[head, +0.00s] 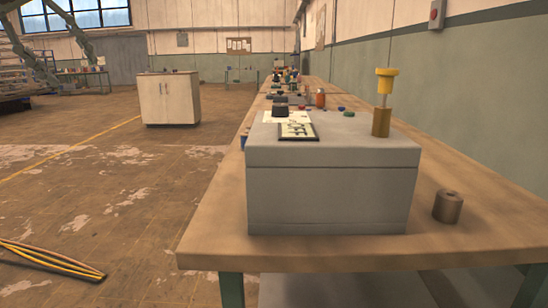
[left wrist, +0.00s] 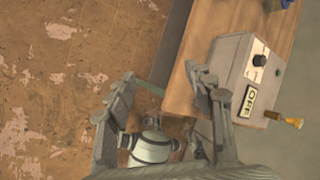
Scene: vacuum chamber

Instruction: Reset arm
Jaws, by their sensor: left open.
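My left gripper (head: 72,71) is at the top left of the head view, its two fingers apart, in the air above the floor and away from the table. In the left wrist view the fingers (left wrist: 160,80) are spread wide with nothing between them. A grey box (head: 332,192) stands on the near end of the table, with a black knob (head: 280,111) and an OFF plate (head: 298,131) on top. The box also shows right of the fingers in the left wrist view (left wrist: 232,60). My right gripper is in neither view.
A long wooden table (head: 215,215) runs along the wall. A brass post with a yellow cap (head: 386,74) stands upright on the box. A white cabinet (head: 168,100) and yellow cables (head: 50,261) are on the otherwise open floor.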

